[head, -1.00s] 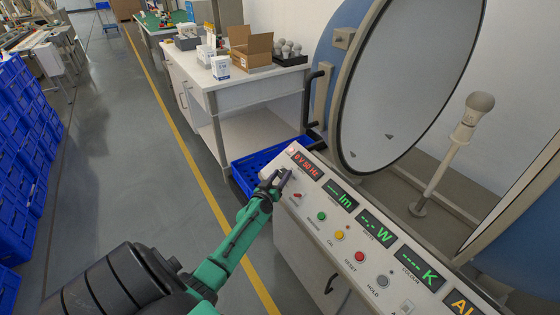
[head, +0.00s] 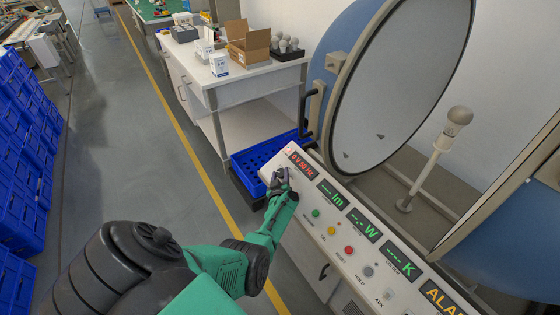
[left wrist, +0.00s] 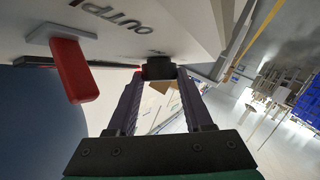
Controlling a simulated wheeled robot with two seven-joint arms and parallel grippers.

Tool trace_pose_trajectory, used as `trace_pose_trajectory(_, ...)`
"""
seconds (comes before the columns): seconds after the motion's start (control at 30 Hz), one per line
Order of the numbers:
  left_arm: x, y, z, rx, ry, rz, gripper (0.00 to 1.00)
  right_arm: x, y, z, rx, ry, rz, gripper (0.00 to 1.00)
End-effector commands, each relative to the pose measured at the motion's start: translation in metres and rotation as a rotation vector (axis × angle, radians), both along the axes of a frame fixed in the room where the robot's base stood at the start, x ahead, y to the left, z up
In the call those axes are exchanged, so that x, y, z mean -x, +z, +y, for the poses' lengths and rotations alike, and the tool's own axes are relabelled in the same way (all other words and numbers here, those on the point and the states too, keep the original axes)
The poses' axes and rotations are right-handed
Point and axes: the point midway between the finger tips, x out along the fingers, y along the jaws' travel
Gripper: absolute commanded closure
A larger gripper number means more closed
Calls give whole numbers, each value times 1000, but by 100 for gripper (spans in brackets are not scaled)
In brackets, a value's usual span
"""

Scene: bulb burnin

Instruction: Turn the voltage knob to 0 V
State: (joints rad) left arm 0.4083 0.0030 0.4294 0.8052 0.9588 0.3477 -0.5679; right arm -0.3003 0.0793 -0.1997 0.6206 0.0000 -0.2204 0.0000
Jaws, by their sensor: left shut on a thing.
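The black voltage knob (left wrist: 158,68) sits on the white control panel (left wrist: 140,25), seen in the left wrist view. My left gripper (left wrist: 160,76) is shut on it, with one finger on each side. In the head view the left gripper (head: 280,180) is at the panel's far left end, and it hides the knob there. Just beside it the red voltage display (head: 302,165) seems to read 0 V 50 Hz, though the first digit is small and blurred. My right gripper is not in view.
A red switch (left wrist: 75,70) stands out from the panel close to the gripper. Coloured buttons (head: 333,234) and green displays (head: 362,223) run along the panel. A blue crate (head: 262,158) stands beyond its end. The large sphere's open shell (head: 395,90) holds a bulb (head: 459,115) on a post.

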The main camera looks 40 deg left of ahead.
Motion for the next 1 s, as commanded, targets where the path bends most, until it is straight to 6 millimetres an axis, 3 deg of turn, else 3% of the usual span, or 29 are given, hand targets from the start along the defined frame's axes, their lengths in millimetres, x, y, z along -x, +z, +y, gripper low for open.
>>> trace_pose_trajectory(0.2, -1, 0, -1, 3, -2, -2, 100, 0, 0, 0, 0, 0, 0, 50)
trace_pose_trajectory(0.23, -1, 0, -1, 3, -2, -2, 41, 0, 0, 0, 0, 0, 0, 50)
trace_pose_trajectory(0.3, -1, 0, -1, 2, -1, -3, 19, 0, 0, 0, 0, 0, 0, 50)
trace_pose_trajectory(0.67, 3, 2, -2, 1, -1, 0, 19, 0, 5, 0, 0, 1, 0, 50)
trace_pose_trajectory(0.87, 29, 17, -23, 1, -2, 4, 19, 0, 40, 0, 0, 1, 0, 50)
trace_pose_trajectory(1.0, 61, 27, -47, 3, -3, 4, 19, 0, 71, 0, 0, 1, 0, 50)
